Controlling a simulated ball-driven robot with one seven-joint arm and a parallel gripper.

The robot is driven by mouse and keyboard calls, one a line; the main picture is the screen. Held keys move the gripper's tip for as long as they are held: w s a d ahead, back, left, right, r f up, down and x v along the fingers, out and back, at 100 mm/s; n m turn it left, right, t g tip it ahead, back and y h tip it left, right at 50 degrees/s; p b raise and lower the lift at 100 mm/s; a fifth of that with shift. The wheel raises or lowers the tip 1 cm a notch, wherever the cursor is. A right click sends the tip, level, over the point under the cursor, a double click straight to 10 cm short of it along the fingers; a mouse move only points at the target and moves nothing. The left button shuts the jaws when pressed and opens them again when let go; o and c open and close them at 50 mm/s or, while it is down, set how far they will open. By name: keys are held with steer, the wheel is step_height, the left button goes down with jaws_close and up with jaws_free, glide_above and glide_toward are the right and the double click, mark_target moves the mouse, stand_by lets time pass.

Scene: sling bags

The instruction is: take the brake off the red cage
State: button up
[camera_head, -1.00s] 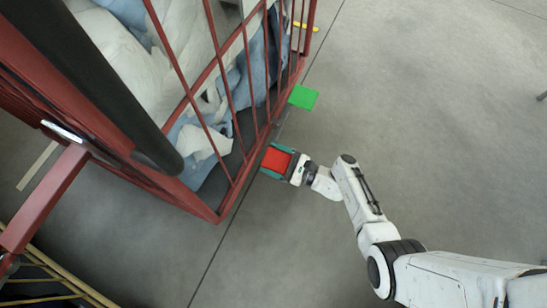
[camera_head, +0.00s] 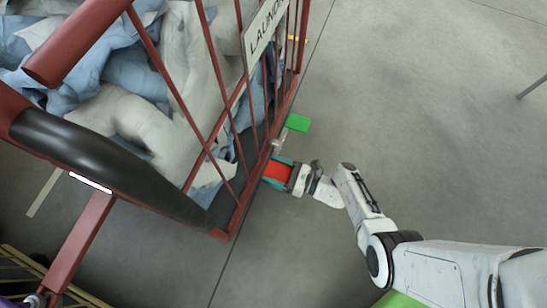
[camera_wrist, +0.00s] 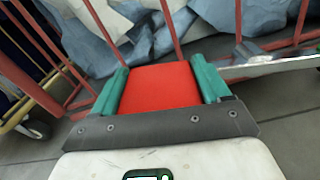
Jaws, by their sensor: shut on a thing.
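The red cage (camera_head: 229,209) stands at the left in the head view, a barred frame filled with white and blue laundry (camera_head: 145,115). At its lower right side, a red pedal (camera_head: 277,171) and a green pedal (camera_head: 297,123) stick out near the floor. My gripper (camera_head: 279,173) is shut on the red pedal. In the wrist view, the red pedal (camera_wrist: 160,87) fills the space between the teal fingers of my gripper (camera_wrist: 162,90). The green pedal is free, just beyond my gripper in the head view. The far end of the red pedal is hard to make out.
A black padded handle (camera_head: 110,165) runs along the cage's near end. A white sign (camera_head: 264,30) hangs on its bars. A caster wheel (camera_wrist: 33,128) shows at the left of the wrist view. The grey floor (camera_head: 420,120) to the right is mostly clear.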

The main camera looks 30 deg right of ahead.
steer(key=shift+r, duration=0.45)
steer(key=shift+w+d+r+p, duration=0.2)
steer(key=shift+r+p, duration=0.25)
steer(key=shift+p, duration=0.15)
steer(key=shift+w+d+r, duration=0.2)
steer(key=o, duration=1.3)
steer(key=shift+c, duration=0.2)
steer(key=shift+o, duration=0.7)
steer(key=shift+d, duration=0.1)
steer(key=shift+o, duration=0.4)
steer(key=shift+s+d+r, duration=0.15)
steer(key=shift+s+d, duration=0.1)
steer(key=a+f+p+v, duration=0.1)
steer(key=v, duration=0.9)
steer(key=shift+s+f+m, duration=0.25)
steer(key=shift+s+m, duration=0.05)
steer(key=shift+s, duration=0.2)
steer(key=shift+a, duration=0.1)
